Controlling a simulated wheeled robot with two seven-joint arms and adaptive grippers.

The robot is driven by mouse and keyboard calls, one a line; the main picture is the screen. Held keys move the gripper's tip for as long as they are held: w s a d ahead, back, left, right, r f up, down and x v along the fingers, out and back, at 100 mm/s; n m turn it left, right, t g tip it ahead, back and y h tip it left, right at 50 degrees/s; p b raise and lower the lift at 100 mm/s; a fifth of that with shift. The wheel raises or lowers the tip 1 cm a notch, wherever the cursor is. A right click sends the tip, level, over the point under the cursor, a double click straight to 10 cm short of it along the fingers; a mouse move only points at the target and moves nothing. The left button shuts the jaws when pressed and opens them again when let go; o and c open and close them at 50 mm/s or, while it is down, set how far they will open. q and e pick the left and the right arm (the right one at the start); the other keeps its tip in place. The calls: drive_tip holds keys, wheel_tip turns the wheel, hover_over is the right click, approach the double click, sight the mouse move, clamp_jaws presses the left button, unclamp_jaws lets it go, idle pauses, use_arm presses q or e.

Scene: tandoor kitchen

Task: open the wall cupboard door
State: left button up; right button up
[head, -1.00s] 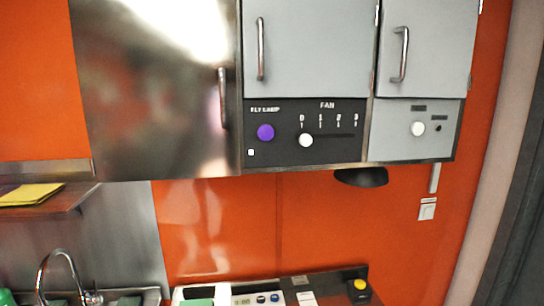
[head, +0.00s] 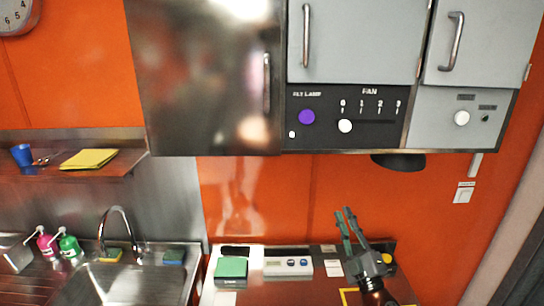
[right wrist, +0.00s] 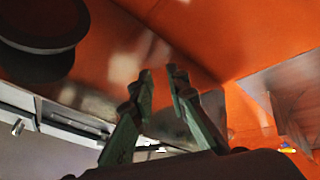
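In the head view a brushed steel wall cupboard door (head: 205,75) hangs at upper middle, closed, with a vertical bar handle (head: 266,83) near its right edge. To its right are a grey door (head: 355,40) with a handle at its left edge and a second grey door (head: 495,45) with a curved handle; both are closed. My right gripper (head: 345,211) points up from the bottom, below the cupboards and apart from every handle. Its green-grey fingers also show in the right wrist view (right wrist: 158,72), with an empty gap between them. My left gripper is not visible.
A control panel (head: 345,120) with knobs is under the middle grey door. A dark round lamp (head: 398,161) hangs beneath the cupboards. A sink (head: 125,285), tap (head: 118,225) and white device (head: 288,266) are below. A shelf (head: 60,168) is at left.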

sight(269, 79)
drive_tip(key=s+a+r+n+g+y, duration=0.4)
drive_tip(key=a+r+n+g+y, duration=0.1)
drive_tip(key=a+r+n, duration=0.4)
drive_tip(key=s+a+r+n+g+y+p, duration=0.1)
drive_tip(key=s+a+r+n+g+y, duration=0.35)
drive_tip(key=a+r+n, duration=0.45)
drive_tip(key=s+a+r+n+g+y, duration=0.4)
drive_tip(key=s+a+r+n+g, duration=0.25)
drive_tip(key=n, duration=0.45)
drive_tip(key=w+d+r+m+t+h+p, duration=0.1)
drive_tip(key=w+d+r+t+h, duration=0.2)
drive_tip(key=r, duration=0.5)
drive_tip(key=w+d+r+t+h, duration=0.1)
drive_tip(key=d+r+t+h, duration=0.4)
drive_tip(key=r, duration=0.3)
drive_tip(key=shift+h, duration=0.45)
drive_tip(key=p+x, duration=0.1)
drive_tip(key=x, duration=0.1)
drive_tip(key=a+x, duration=0.1)
drive_tip(key=x, duration=0.2)
drive_tip(key=s+p+x, duration=0.1)
drive_tip(key=x, duration=0.1)
drive_tip(key=shift+w+a+f+p, duration=0.3)
drive_tip(key=shift+w+a, duration=0.05)
drive_tip(key=shift+w, duration=0.05)
drive_tip(key=shift+c, duration=0.6)
clamp_jaws()
